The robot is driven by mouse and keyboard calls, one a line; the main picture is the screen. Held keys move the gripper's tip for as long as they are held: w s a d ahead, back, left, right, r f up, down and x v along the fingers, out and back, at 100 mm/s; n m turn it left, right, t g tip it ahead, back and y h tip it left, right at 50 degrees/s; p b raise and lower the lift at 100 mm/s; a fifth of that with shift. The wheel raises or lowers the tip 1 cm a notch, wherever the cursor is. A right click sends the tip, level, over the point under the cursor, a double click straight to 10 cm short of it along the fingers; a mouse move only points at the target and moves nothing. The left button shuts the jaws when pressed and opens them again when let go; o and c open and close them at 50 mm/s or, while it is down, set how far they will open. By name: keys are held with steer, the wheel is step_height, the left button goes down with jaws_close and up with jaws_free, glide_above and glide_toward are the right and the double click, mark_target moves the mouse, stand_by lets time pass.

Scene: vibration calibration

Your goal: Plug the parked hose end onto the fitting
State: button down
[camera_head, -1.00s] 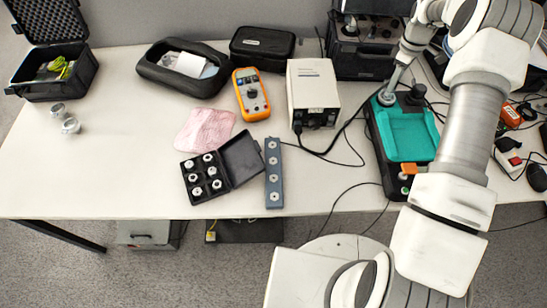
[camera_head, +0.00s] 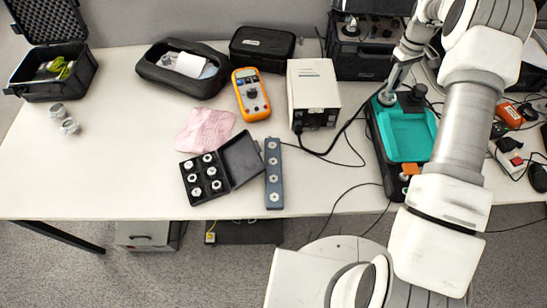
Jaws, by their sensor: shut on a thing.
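The teal-topped device (camera_head: 406,136) lies at the right of the table. A round grey fitting-like part (camera_head: 387,99) stands at its back left corner, with a black knob (camera_head: 418,92) to the right. My gripper (camera_head: 391,88) points down at the grey part, its fingers right over it. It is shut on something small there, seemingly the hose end. The held piece is mostly hidden by the fingers, and I cannot tell whether it is seated on the grey part. My arm covers the device's right side.
A beige box (camera_head: 313,92) with a black cable stands left of the device. An orange multimeter (camera_head: 251,94), a pink cloth (camera_head: 205,130), an open black case of nuts (camera_head: 204,178) and a grey strip (camera_head: 273,173) lie further left. The table's left part is largely clear.

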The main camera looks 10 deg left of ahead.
steer(key=shift+s+f, duration=0.1)
steer(key=m, duration=0.4)
steer(key=c, duration=0.6)
jaws_free()
steer(key=shift+r+p, duration=1.25)
steer(key=shift+r, duration=1.4)
